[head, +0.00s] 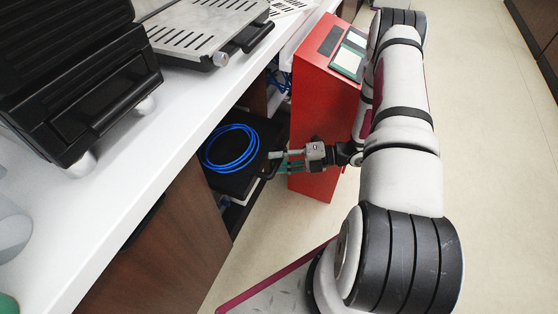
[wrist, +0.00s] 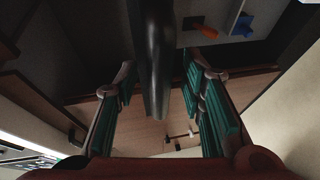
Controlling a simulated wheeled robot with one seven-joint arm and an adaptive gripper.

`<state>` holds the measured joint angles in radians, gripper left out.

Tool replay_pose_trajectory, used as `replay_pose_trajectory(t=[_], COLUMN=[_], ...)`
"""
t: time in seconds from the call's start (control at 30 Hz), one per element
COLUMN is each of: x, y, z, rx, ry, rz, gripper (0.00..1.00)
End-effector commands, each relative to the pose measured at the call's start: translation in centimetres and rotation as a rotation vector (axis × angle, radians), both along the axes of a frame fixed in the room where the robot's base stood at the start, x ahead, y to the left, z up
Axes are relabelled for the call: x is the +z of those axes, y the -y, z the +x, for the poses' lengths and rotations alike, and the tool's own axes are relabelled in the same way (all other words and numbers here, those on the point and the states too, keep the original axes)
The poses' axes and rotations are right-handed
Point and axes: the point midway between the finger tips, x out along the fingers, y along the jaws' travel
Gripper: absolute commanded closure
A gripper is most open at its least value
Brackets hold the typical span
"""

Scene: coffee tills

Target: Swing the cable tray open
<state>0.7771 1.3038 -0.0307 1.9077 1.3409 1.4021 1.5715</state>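The cable tray (head: 238,184) is a black flat tray in the open bay under the counter. A coil of blue cable (head: 225,169) lies on it. My gripper (head: 283,162) is at the tray's right edge, with its fingers pointing left toward it. In the wrist view my gripper (wrist: 163,82) has its teal-padded fingers spread apart. A dark rounded bar (wrist: 154,50) lies between them, with gaps visible on both sides. I cannot tell for certain whether the bar is the tray's handle.
A red cabinet (head: 312,120) with a panel on top stands right behind my gripper. The white counter (head: 135,165) runs along the left, carrying a black grill (head: 75,75) and a metal plate appliance (head: 205,28). A brown panel (head: 175,245) closes the counter's near side. Floor (head: 490,150) is clear at right.

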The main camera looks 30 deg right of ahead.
Motion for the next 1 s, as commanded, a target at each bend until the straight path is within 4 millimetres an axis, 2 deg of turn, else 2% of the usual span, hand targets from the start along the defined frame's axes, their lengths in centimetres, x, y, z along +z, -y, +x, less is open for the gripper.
replay_pose_trajectory(t=[0.27,0.37,0.8,1.0], x=[0.1,0.3,1.8,2.1], y=[0.6,1.7,8.6,10.0], z=[-0.3,-0.9,-5.1,-6.0], rx=[-0.002,-0.003,-0.003,-0.001], ry=[0.001,0.001,0.0,0.001], rz=[-0.002,-0.002,-0.003,-0.001], gripper=[0.64,0.64,0.64,0.64])
